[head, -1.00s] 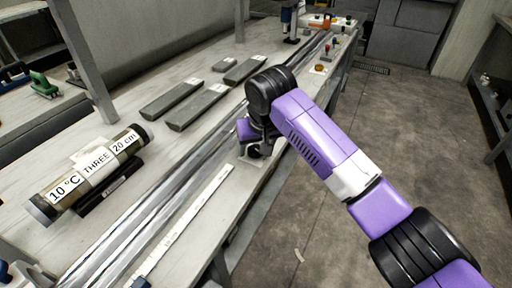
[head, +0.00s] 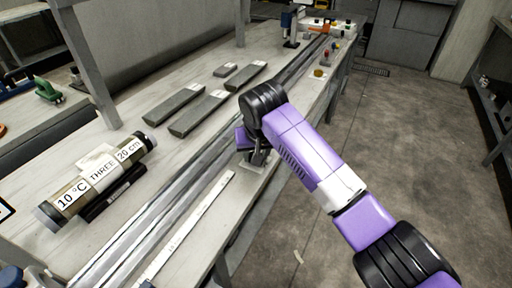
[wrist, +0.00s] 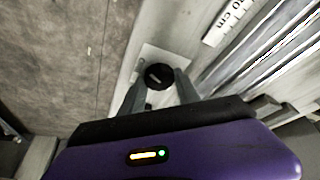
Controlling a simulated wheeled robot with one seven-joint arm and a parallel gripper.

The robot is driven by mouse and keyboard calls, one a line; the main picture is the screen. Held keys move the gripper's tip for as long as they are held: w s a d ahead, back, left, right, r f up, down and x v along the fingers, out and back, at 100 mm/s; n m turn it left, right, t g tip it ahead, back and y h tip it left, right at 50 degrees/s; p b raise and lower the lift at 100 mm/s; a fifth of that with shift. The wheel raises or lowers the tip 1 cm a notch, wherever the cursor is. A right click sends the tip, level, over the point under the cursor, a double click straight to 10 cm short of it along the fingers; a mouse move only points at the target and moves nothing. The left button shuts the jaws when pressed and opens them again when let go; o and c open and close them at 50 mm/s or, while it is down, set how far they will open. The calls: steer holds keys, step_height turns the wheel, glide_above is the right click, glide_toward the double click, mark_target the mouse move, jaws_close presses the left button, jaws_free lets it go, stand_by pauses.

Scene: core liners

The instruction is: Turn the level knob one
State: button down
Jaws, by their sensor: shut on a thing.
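A round black knob (wrist: 158,75) with a pale mark on its face sits on a light square plate (wrist: 165,55) at the bench's front edge. It shows in the wrist view. My gripper (wrist: 159,88) has one finger on each side of the knob and is shut on it. In the head view my gripper (head: 256,158) is low over the bench edge, and my wrist mostly hides the knob there.
A white ruler strip (head: 190,228) and long metal rails (head: 150,220) run along the bench beside the plate. A labelled core tube (head: 95,182) and several grey bars (head: 198,112) lie behind. Small coloured knobs (head: 328,58) stand farther along. The floor to the right is clear.

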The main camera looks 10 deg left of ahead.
steer(key=m+p, duration=0.2)
steer(key=p, duration=0.1)
steer(key=shift+a+r+h, duration=0.15)
steer(key=shift+r+h, duration=0.1)
steer(key=shift+h, duration=0.15)
steer(key=shift+f+m+p, duration=0.2)
steer(key=shift+m+p, duration=0.1)
steer(key=shift+m, duration=0.4)
steer(key=c, duration=0.9)
jaws_free()
steer(key=shift+v, duration=3.85)
steer(key=shift+a, duration=0.1)
